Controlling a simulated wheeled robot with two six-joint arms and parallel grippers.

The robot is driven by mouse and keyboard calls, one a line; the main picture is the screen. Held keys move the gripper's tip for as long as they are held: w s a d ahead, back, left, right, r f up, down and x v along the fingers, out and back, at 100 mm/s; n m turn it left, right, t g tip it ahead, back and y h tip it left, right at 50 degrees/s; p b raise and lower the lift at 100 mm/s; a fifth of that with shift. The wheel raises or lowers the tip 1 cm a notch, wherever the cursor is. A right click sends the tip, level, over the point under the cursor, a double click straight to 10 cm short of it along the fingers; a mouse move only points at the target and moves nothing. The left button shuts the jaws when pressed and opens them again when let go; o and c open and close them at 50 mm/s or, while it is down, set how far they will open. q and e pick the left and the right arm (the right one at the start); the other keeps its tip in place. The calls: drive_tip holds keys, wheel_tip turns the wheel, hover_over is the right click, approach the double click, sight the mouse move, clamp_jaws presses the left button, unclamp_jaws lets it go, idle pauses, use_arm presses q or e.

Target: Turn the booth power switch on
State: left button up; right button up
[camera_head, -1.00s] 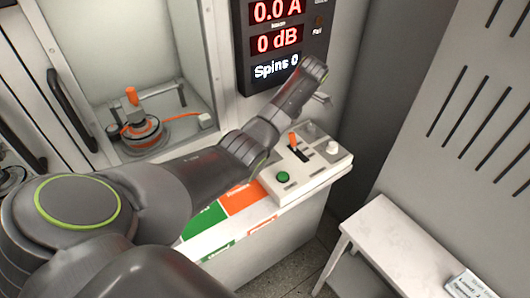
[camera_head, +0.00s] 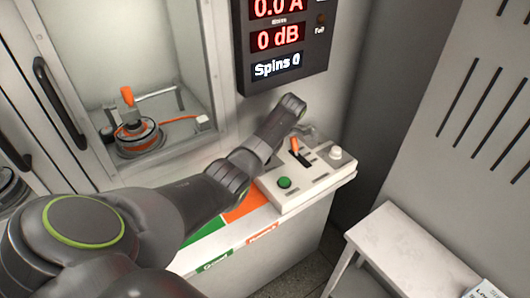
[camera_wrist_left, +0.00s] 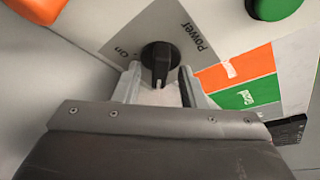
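The power switch (camera_wrist_left: 160,58) is a black rotary knob on a pale plate lettered "Power" and "On". Its grip bar points toward my gripper in the left wrist view, and "On" is to the left of the knob. My left gripper (camera_wrist_left: 162,88) has its two grey fingers apart, one on each side of the knob's near end. Gaps show, and I cannot tell whether either finger touches it. In the head view my left gripper (camera_head: 306,132) is at the far left part of the control box (camera_head: 310,182); the knob is hidden there. My right gripper is not in view.
The control box carries an orange lever (camera_head: 294,146), a green button (camera_head: 285,183) and a white knob (camera_head: 335,153). Above hangs a display (camera_head: 280,45) reading 0.0 A, 0 dB, Spins 0. A motor (camera_head: 138,136) sits in the booth. A white side table (camera_head: 405,250) stands right.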

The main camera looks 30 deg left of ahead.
use_arm(q)
clamp_jaws()
idle(0.3)
